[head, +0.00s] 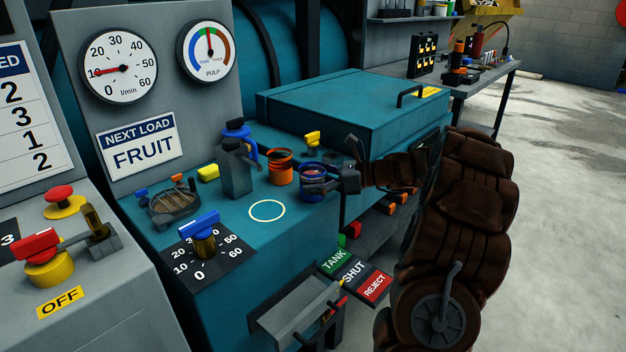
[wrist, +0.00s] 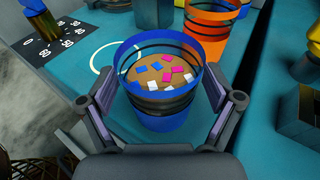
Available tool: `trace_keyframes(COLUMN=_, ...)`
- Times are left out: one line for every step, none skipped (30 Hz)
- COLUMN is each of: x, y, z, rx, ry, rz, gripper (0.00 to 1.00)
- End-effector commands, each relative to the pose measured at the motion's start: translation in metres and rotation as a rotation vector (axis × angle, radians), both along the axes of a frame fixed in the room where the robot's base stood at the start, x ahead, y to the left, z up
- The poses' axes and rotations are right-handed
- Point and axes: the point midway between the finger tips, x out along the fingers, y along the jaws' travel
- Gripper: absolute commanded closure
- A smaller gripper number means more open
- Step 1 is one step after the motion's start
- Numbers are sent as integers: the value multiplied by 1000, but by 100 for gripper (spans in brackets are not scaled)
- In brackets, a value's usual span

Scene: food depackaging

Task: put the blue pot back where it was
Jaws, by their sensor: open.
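The blue pot (wrist: 161,118) stands upright on the teal bench top, between the two fingers of my gripper (wrist: 160,115). The fingers are open on either side of it, and I see a gap at each side. The pot holds brown contents with pink, white and blue bits on top. In the head view the blue pot (head: 312,184) stands right of the orange pot (head: 280,168), with my gripper (head: 325,178) at it. A pale ring mark (head: 267,210) on the bench lies to the pot's left and is empty.
The orange pot stands close beside the blue pot. A grey block-shaped container (head: 234,170) and a blue jug (head: 240,138) stand further left. A blue-handled dial (head: 205,240) is at the front left. A teal lidded box (head: 355,105) rises behind.

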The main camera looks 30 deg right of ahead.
Motion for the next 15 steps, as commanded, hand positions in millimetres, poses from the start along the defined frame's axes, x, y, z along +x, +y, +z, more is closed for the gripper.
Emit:
trace_keyframes(x=0, y=0, z=0, rx=0, ry=0, rz=0, gripper=9)
trace_keyframes(x=0, y=0, z=0, rx=0, ry=0, rz=0, gripper=9)
trace_keyframes(x=0, y=0, z=0, rx=0, ry=0, rz=0, gripper=9)
trace_keyframes(x=0, y=0, z=0, rx=0, ry=0, rz=0, gripper=9)
trace_keyframes(x=0, y=0, z=0, rx=0, ry=0, rz=0, gripper=9)
trace_keyframes(x=0, y=0, z=0, rx=0, ry=0, rz=0, gripper=9)
trace_keyframes(x=0, y=0, z=0, rx=0, ry=0, rz=0, gripper=9)
trace_keyframes(x=0, y=0, z=1, rx=-1, ry=1, rz=0, gripper=9)
trace_keyframes(x=0, y=0, z=2, rx=-2, ry=1, rz=0, gripper=9)
trace_keyframes(x=-1, y=-1, z=3, rx=-2, ry=1, rz=0, gripper=9)
trace_keyframes(x=-3, y=-4, z=5, rx=-2, ry=0, rz=-1, gripper=9)
trace_keyframes(x=-6, y=-8, z=6, rx=-1, ry=-1, rz=-3, gripper=9)
trace_keyframes(x=-10, y=-11, z=7, rx=-1, ry=-1, rz=-3, gripper=9)
trace_keyframes(x=-13, y=-15, z=8, rx=0, ry=-1, rz=-3, gripper=9)
trace_keyframes(x=-18, y=-20, z=9, rx=0, ry=-1, rz=-3, gripper=9)
